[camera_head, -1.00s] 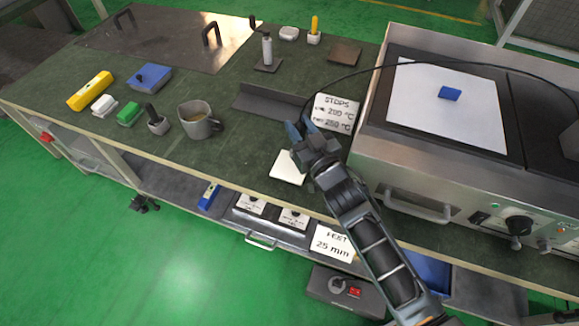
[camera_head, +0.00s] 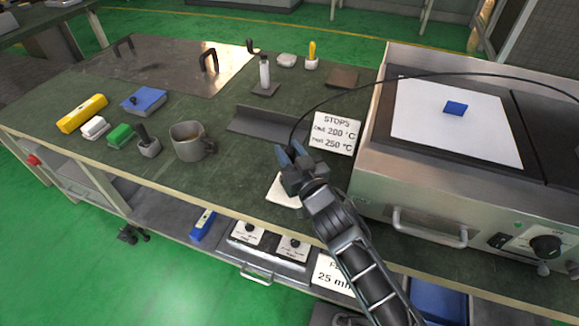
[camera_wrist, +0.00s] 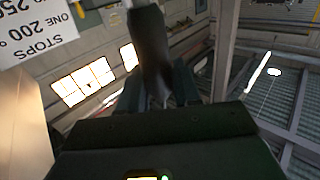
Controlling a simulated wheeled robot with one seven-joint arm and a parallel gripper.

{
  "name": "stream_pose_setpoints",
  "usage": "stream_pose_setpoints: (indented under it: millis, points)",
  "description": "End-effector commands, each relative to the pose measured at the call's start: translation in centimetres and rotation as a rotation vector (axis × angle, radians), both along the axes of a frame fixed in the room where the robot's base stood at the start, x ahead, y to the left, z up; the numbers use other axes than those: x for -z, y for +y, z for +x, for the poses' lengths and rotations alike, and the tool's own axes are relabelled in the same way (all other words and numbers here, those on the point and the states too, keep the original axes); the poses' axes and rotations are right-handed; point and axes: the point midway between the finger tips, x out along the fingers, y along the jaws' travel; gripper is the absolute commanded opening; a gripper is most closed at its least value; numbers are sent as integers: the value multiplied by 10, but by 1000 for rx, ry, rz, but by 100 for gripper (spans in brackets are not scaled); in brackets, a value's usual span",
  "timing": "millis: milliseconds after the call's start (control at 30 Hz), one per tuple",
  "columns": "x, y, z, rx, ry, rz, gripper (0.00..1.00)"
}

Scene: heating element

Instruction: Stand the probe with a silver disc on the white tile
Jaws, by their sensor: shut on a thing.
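My gripper (camera_head: 287,152) is shut on the dark handle of the probe (camera_wrist: 150,50). In the head view a black cable arcs from the gripper to the right over the steel heating unit. The probe's silver disc cannot be made out in either view. The white tile (camera_head: 279,191) lies on the green bench top near its front edge. My gripper is above it and hides its right part. I cannot tell how high the probe is above the tile or whether it touches it.
A STOPS sign (camera_head: 333,134) stands behind the tile, beside the heating unit (camera_head: 427,187). A dark angled bar (camera_head: 262,124) lies behind. A mug (camera_head: 187,143) and several small blocks are to the left. The bench between mug and tile is clear.

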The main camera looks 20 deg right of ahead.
Motion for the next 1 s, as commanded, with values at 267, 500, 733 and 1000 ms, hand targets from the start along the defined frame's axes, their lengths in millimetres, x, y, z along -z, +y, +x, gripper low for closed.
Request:
stream_pose_setpoints:
  millis: [267, 500, 733, 1000]
  points:
    - [33, 0, 0, 0, -1, -1, 0]
    - [31, 0, 0, 0, -1, 0, 0]
    - [34, 0, 0, 0, 0, 0, 36]
    - [35, 0, 0, 0, 0, 0, 58]
